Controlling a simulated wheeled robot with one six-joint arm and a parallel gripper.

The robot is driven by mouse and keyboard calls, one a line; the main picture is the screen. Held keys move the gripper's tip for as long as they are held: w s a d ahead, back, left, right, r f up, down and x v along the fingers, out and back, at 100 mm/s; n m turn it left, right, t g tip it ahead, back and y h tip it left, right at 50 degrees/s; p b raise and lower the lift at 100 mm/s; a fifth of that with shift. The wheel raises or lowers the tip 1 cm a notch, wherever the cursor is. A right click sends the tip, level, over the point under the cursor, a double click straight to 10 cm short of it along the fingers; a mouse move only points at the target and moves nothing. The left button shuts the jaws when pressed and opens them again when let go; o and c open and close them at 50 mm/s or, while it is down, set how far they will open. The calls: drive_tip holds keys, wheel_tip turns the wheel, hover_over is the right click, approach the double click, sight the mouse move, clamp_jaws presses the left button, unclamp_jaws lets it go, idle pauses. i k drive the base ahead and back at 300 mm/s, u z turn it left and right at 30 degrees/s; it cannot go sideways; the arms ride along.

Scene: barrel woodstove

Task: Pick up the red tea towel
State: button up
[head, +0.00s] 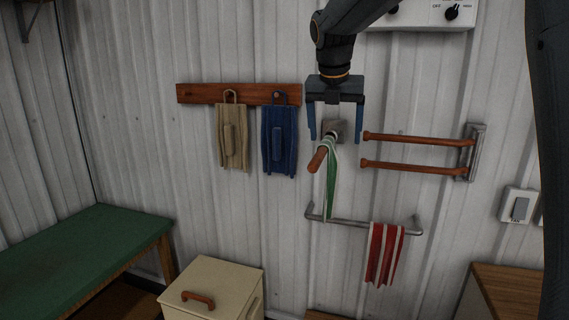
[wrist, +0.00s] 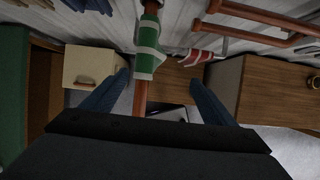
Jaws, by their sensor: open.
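The red tea towel (head: 384,254), red with white stripes, hangs over the right part of a metal rail (head: 350,222) on the wall. It also shows in the wrist view (wrist: 202,56), small and beyond the fingers. A green and white towel (head: 331,180) hangs from a wooden peg (head: 318,159) that sticks out from the wall. My gripper (head: 335,138) is open and empty, pointing down, above and to the left of the red towel. In the wrist view the wooden peg and green towel (wrist: 146,62) lie between my blue fingers.
A wooden double-bar rack (head: 415,139) juts from the wall on the right. A cream box (head: 212,285), a green-topped bench (head: 75,250) and a wooden cabinet (head: 510,290) stand below.

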sight(385, 243)
drive_tip(key=u, duration=0.05)
drive_tip(key=k, duration=0.9)
